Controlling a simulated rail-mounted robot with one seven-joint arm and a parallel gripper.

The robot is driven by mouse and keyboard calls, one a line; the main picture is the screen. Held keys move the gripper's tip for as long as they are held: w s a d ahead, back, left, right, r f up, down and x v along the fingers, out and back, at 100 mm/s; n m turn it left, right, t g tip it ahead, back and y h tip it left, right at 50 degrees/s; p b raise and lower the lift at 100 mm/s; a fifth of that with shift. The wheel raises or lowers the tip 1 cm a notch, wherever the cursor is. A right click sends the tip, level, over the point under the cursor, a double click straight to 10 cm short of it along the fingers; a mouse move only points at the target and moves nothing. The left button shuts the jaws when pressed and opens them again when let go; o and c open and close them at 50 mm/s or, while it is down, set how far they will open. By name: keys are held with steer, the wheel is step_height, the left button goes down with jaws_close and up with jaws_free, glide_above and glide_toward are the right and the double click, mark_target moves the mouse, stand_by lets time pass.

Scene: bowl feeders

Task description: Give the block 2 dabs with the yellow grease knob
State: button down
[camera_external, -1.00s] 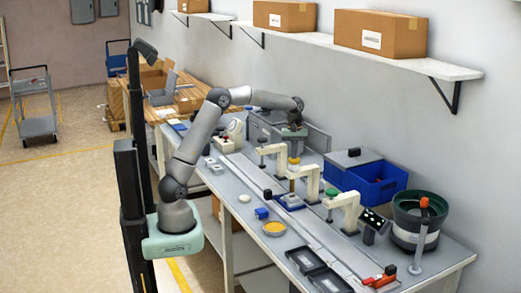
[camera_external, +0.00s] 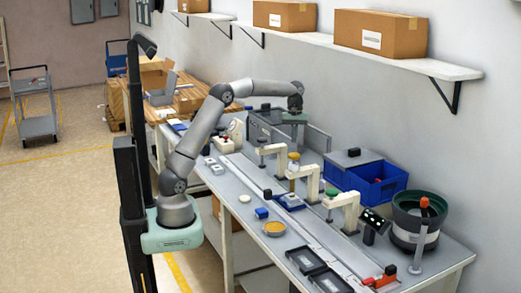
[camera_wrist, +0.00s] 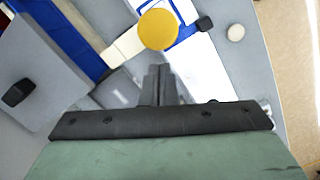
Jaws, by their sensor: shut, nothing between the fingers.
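The yellow grease knob (camera_external: 294,156) tops the middle white press arm above the bench. In the wrist view it is a round yellow disc (camera_wrist: 158,29) just beyond my fingertips. My gripper (camera_external: 294,140) is shut and empty, pointing down a little above the knob, apparently apart from it. Its closed fingers show in the wrist view (camera_wrist: 160,70). A blue-edged holder (camera_external: 290,201) sits on the rail near the yellow press, and its blue edge shows partly behind the knob (camera_wrist: 186,36). I cannot clearly make out the block in it.
A press with a black knob (camera_external: 262,140) stands behind and one with a green knob (camera_external: 331,190) in front. Blue bins (camera_external: 378,188) and a bowl feeder (camera_external: 414,222) are at the right.

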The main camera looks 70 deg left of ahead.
step_height(320, 180, up, 12)
steer(key=a+p, duration=0.1)
steer(key=shift+w, duration=0.15)
steer(key=shift+p, duration=0.3)
stand_by(0.5)
